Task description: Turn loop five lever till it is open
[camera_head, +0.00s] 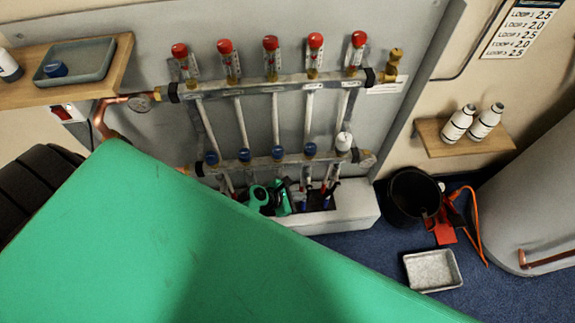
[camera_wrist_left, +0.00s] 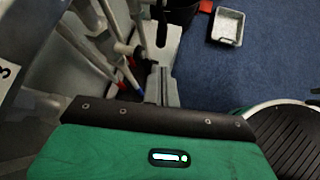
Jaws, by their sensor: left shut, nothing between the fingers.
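The manifold's upper bar (camera_head: 275,86) carries a row of red-capped flow meters. The loop five column is the rightmost, with a red cap (camera_head: 358,38) above and a white cap (camera_head: 344,141) on the lower bar. I cannot make out the loop five lever or its setting. My green arm covers the lower left of the head view and hides what lies behind it. My left gripper (camera_wrist_left: 162,82) shows in the left wrist view, shut and empty, close to the pale pipes (camera_wrist_left: 93,52). In the head view its fingertips cannot be made out. My right gripper is not in view.
A wooden shelf (camera_head: 110,75) with a tray is at the upper left. Another shelf (camera_head: 432,140) holds two bottles at the right. A black bucket (camera_head: 405,190) and a metal tray (camera_head: 433,270) stand on the blue floor. A tank (camera_head: 540,200) stands at far right.

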